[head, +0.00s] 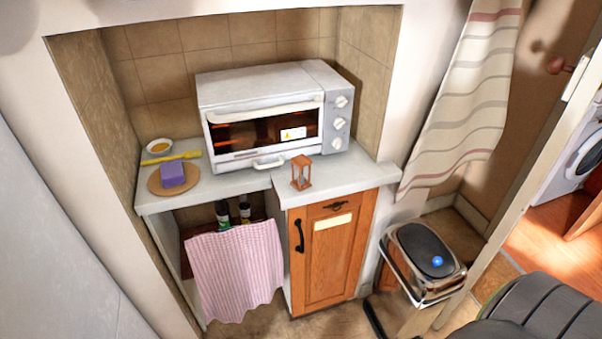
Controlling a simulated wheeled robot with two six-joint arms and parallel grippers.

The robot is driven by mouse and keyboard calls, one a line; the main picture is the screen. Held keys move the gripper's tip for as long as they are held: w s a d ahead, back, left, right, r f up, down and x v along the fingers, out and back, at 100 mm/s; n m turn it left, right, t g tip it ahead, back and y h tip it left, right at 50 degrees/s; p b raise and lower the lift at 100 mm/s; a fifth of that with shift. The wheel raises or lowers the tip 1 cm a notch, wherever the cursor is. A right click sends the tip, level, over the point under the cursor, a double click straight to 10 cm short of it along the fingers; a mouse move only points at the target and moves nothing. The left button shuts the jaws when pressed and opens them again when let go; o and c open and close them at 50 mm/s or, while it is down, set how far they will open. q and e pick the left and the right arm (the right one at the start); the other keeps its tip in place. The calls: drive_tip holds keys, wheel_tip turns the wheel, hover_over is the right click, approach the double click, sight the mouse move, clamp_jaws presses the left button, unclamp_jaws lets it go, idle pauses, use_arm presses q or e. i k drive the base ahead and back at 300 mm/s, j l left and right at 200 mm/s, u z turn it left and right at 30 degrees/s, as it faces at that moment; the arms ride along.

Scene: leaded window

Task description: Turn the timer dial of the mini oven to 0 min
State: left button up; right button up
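The mini oven (262,113) is a white and grey box on the counter in the alcove, with its door shut and an orange-red glow behind the glass. Its right front panel carries three round knobs in a column: a top knob (341,101), a middle knob (339,123) and a bottom knob (337,143). The knob markings are too small to read, so I cannot tell which one is the timer dial or where it points. Neither of my grippers shows in the head view.
The counter (226,185) holds a small hourglass (301,173) in front of the oven, and a round board (160,181) with a purple block. A pink cloth (236,270) hangs below. A bin (424,256) stands right of the wooden cabinet (330,255).

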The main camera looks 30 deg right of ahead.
sight(337, 142)
drive_tip(key=l+z, duration=0.1)
drive_tip(key=z, duration=1.25)
